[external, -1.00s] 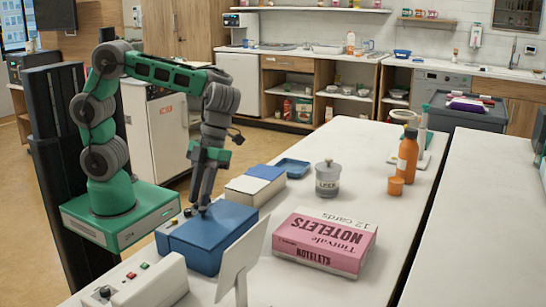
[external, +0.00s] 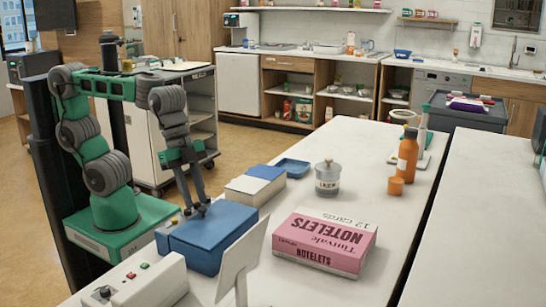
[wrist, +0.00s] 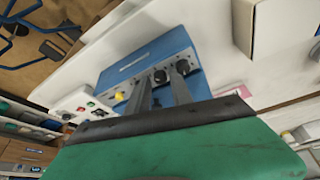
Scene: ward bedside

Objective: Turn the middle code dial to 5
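The blue code box (external: 215,240) stands on the white table by my base. In the wrist view, the box (wrist: 145,58) shows a row of round dark dials on its side. The middle dial (wrist: 160,77) appears between my fingers. My gripper (external: 197,209) is at the box's upper left edge, and its fingers also show in the wrist view (wrist: 161,84). The fingers look apart, one on each side of the middle dial, with no clear contact. The dial numbers are too small to read.
A white-and-blue box (external: 255,186) stands just behind the code box. A pink notelets box (external: 325,243) and a grey jar (external: 327,178) are to the right. A white control box (external: 145,283) and a white stand (external: 243,260) are in front.

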